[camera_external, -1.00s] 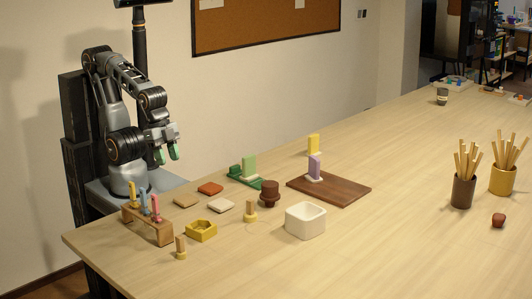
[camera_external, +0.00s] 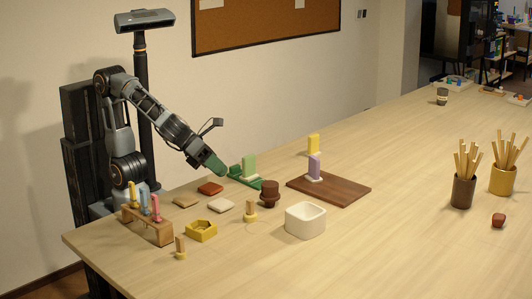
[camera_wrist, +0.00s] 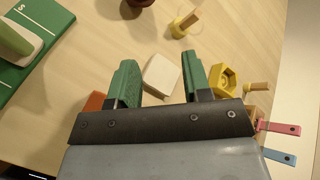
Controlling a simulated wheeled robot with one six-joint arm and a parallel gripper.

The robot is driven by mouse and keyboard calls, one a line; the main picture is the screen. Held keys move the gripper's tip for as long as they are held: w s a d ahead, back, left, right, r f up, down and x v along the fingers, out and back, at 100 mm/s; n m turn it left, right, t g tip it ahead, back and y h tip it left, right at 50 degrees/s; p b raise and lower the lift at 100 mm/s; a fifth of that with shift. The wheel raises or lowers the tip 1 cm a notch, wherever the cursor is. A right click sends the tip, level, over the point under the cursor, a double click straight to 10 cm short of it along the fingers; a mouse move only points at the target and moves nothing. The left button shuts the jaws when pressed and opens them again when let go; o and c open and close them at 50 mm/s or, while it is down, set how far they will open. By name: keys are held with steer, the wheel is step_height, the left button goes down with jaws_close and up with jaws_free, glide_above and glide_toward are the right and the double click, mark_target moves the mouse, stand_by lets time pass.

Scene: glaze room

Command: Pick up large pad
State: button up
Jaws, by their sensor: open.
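Three flat pads lie on the table: a cream pad (camera_external: 221,205), a tan pad (camera_external: 186,201) and an orange-red pad (camera_external: 210,188). Blocks with pale bases also stand upright: green (camera_external: 249,167), purple (camera_external: 314,167) and yellow (camera_external: 313,144). I cannot tell which is the large pad. My gripper (camera_external: 218,168) is open and empty above the table, beside the green block. In the wrist view, the cream pad (camera_wrist: 162,75) shows between my open fingers (camera_wrist: 160,75), below them. The orange-red pad (camera_wrist: 95,103) is partly hidden by the gripper.
The green block stands on a green tray (camera_wrist: 30,65) marked S. A brown board (camera_external: 340,189) carries the purple block. A dark brown knob (camera_external: 269,194), a wooden peg (camera_external: 250,211), a yellow hexagonal holder (camera_external: 201,230), a white bin (camera_external: 305,220) and a tool rack (camera_external: 150,229) stand around the pads.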

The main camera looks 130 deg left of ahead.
mark_target(248, 204)
steer(key=w+m, duration=0.1)
steer(key=m, duration=0.2)
steer(key=w+d+f+m+t+h+b, duration=0.1)
steer(key=m, duration=0.2)
steer(key=w+d+m+h+b, duration=0.1)
steer(key=m, duration=0.2)
steer(key=shift+w+f+m, duration=0.2)
steer(key=shift+w+m, duration=0.2)
steer(key=shift+m+h, duration=0.3)
steer(key=shift+m, duration=0.1)
steer(key=b+x, duration=0.1)
steer(key=x, duration=0.2)
steer(key=b+x, duration=0.1)
steer(key=x, duration=0.3)
steer(key=shift+w+d+b, duration=0.2)
steer(key=shift+w+b, duration=0.15)
steer(key=shift+b, duration=0.05)
steer(key=shift+t, duration=0.3)
steer(key=shift+b+x, duration=0.5)
steer(key=shift+x, duration=2.65)
steer(key=shift+c, duration=0.3)
steer(key=shift+s+f, duration=0.1)
jaws_close()
